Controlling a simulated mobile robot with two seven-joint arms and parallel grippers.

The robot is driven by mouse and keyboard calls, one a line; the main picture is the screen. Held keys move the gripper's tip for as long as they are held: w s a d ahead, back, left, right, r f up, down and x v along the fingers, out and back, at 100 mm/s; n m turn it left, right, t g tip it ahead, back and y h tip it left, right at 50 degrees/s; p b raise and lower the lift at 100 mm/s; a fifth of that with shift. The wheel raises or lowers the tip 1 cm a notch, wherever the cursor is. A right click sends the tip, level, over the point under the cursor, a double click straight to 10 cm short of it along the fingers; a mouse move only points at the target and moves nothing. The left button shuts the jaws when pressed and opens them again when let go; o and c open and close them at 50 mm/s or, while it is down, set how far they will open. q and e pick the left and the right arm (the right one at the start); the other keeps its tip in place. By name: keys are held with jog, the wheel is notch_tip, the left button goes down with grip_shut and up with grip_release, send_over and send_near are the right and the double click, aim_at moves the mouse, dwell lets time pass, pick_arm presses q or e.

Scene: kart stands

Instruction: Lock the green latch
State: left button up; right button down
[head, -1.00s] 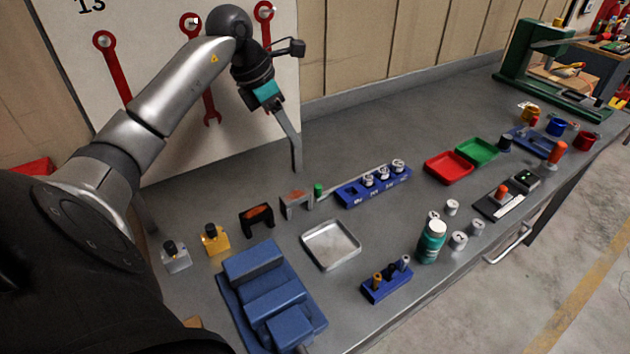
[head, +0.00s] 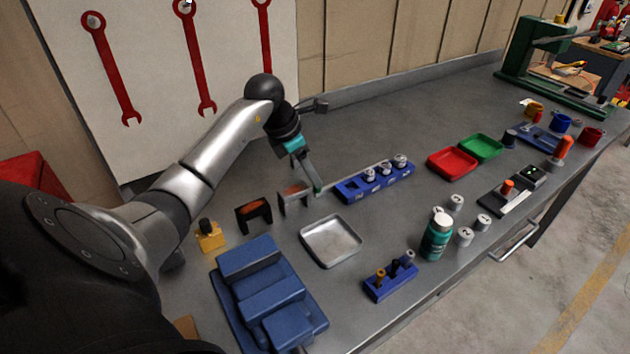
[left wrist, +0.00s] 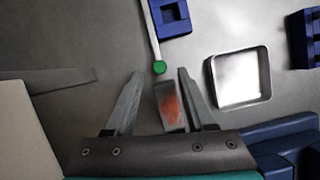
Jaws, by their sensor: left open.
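The green latch shows as a round green knob (left wrist: 159,68) at the end of a thin pale rod (left wrist: 152,32) in the left wrist view. In the head view the knob (head: 319,190) is partly hidden by my left gripper (head: 316,182), which points down at it from above. My left gripper is open and empty. In the left wrist view its fingertips (left wrist: 160,73) lie on either side of the knob; I cannot tell the height gap or any contact. My right gripper is not in view.
A grey block with an orange face (head: 293,198) stands close to the knob, between the fingers in the left wrist view. A dark bracket (head: 253,214), a metal tray (head: 331,241) and a blue rack (head: 375,184) are nearby. The bench behind the rack is clear.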

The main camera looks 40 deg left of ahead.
pick_arm(q)
jog(key=shift+x, duration=1.75)
grip_shut()
